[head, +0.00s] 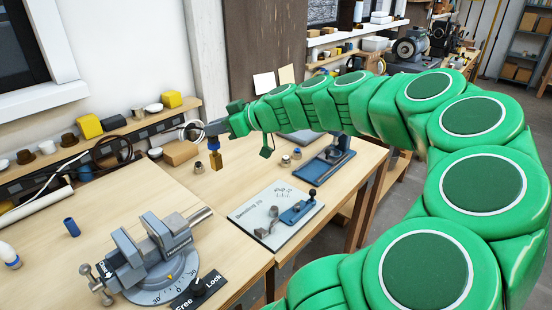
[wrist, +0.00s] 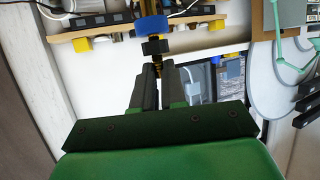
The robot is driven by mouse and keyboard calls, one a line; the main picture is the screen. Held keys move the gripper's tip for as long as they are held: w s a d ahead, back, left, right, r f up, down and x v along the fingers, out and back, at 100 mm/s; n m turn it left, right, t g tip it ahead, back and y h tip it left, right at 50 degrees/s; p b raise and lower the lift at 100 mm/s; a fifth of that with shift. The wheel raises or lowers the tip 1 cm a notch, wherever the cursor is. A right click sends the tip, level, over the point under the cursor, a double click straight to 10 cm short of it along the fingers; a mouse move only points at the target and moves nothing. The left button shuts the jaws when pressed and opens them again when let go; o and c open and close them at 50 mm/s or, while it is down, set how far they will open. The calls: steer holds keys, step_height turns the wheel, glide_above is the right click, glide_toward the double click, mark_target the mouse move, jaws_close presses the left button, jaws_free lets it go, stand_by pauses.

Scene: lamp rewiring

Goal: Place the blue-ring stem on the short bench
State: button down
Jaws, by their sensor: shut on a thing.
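My gripper (head: 213,128) is shut on the blue-ring stem, at the end of my outstretched green arm. The stem hangs roughly upright below the jaws, with a blue ring (head: 214,144) above a brass-coloured lower part (head: 216,160). In the wrist view the blue ring (wrist: 152,28) and a dark collar lie just beyond my gripper's fingers (wrist: 158,72). The stem appears above the wooden bench top (head: 240,180); I cannot tell the gap below it. Which bench top is the short one is not clear.
A grey vise (head: 155,255) stands on the near bench top. A bending plate (head: 276,214), a blue fixture (head: 325,163) and small fittings (head: 286,160) stand to the right. A blue sleeve (head: 71,227) stands at left. A shelf (head: 100,135) runs along the wall.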

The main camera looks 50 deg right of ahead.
mark_target(218, 154)
step_height(218, 154, down, 8)
steer(key=shift+r, duration=0.15)
steer(key=w+d+f, duration=0.6)
steer(key=w+f, duration=0.6)
steer(key=f, duration=0.1)
steer(key=shift+w+d, duration=0.2)
steer(key=shift+w, duration=0.05)
stand_by(0.6)
steer(key=shift+f, duration=0.15)
steer(key=c, duration=1.2)
jaws_free()
